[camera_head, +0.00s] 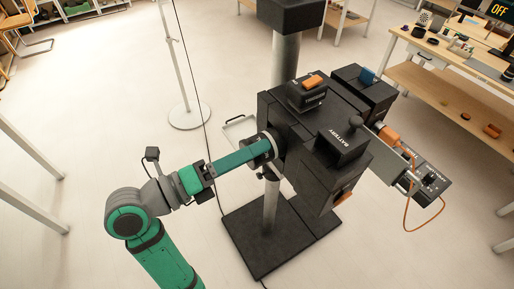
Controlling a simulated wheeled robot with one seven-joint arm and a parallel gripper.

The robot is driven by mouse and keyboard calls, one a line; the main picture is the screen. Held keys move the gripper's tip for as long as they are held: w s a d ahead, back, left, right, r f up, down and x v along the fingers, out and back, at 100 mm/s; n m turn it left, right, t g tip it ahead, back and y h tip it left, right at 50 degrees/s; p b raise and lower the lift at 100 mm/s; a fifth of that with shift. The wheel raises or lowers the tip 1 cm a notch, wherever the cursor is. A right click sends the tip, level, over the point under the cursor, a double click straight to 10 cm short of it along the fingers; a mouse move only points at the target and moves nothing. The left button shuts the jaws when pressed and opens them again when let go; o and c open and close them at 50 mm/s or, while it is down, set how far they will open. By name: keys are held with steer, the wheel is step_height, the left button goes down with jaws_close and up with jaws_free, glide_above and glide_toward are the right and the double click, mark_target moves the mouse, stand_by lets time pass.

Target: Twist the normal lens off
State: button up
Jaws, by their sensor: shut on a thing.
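A large black camera rig (303,118) stands on a pole in the middle of the view. A dark round lens with a light ring (273,148), likely the normal lens, is at the rig's left side, and it appears seated against the body. My gripper (262,152) reaches in from the lower left with long green fingers. It is shut on the lens. The fingers hide part of the lens, and the exact contact and any gap at the mount are too small to tell.
The rig's dark square base (245,248) lies below it. A light stand with a round foot (189,116) is behind my arm. A wooden shelf table (462,85) with small props is at right. An orange cable (437,213) hangs from the rig's right.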

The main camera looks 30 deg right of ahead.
steer(key=shift+s+d, duration=0.25)
steer(key=shift+s, duration=0.1)
steer(key=shift+n, duration=1.4)
steer(key=shift+c, duration=0.5)
steer(key=shift+w+n, duration=0.2)
steer(key=shift+n, duration=1.3)
steer(key=shift+w+a, duration=0.1)
steer(key=shift+a, duration=0.15)
steer(key=shift+a, duration=0.55)
steer(key=shift+a, duration=0.2)
